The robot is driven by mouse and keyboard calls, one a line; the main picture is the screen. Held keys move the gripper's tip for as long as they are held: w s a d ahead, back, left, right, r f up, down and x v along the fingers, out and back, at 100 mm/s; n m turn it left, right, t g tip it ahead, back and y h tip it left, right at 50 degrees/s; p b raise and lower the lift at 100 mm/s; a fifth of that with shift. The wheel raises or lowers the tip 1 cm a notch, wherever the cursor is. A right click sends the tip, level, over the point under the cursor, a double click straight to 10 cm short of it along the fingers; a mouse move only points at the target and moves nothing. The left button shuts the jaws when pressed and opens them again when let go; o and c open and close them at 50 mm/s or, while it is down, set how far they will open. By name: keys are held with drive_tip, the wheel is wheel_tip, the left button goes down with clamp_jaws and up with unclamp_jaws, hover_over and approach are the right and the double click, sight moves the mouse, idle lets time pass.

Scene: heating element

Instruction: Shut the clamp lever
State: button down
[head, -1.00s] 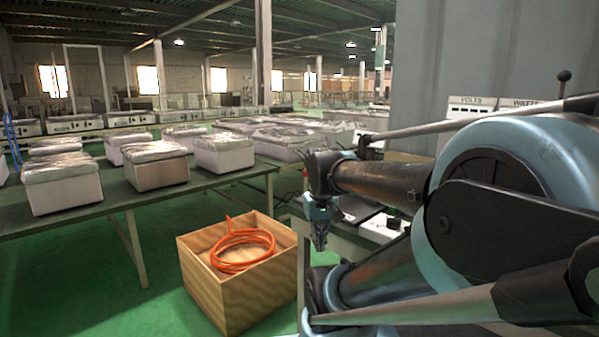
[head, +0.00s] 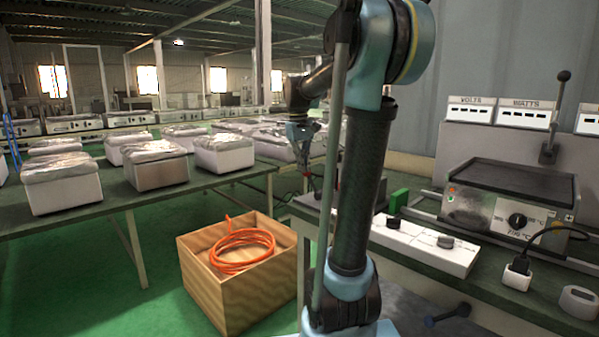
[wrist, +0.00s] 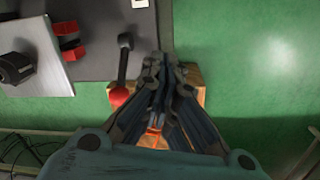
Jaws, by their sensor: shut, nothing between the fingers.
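In the wrist view a lever with a dark shaft and a red ball knob (wrist: 119,95) reaches from the dark grey bench top (wrist: 95,15) out to its edge. I cannot tell its angle exactly. My gripper (wrist: 160,62) is shut and empty, just right of the lever, with a small gap between them in the picture. In the head view my gripper (head: 306,178) hangs pointing down near the bench's left end, partly behind my arm. A different upright lever with a black knob (head: 563,77) stands at the back right of the bench.
A silver plate (wrist: 40,50) with a black knob and red blocks (wrist: 70,38) lies left of the lever. A wooden crate (head: 250,290) with an orange hose stands on the floor. A white switch box (head: 425,247) and a hot plate (head: 510,180) occupy the bench.

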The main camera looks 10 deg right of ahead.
drive_tip(key=n+g, duration=0.1)
approach(310, 180)
drive_tip(key=w+a, duration=0.4)
drive_tip(key=w, duration=0.5)
drive_tip(key=shift+w+a+r+n+h, duration=0.2)
drive_tip(key=shift+w+r+n+h, duration=0.1)
drive_tip(key=shift+w+r, duration=0.2)
drive_tip(key=shift+f, duration=0.15)
drive_tip(key=s+d+f, duration=0.2)
drive_tip(key=s+f, duration=0.2)
drive_tip(key=f, duration=0.3)
drive_tip(key=shift+d+f, duration=0.4)
drive_tip(key=shift+s+r, duration=0.1)
drive_tip(key=shift+s, duration=0.15)
drive_tip(key=shift+s+d+r, duration=0.1)
drive_tip(key=shift+s+r, duration=0.05)
drive_tip(key=shift+r, duration=0.05)
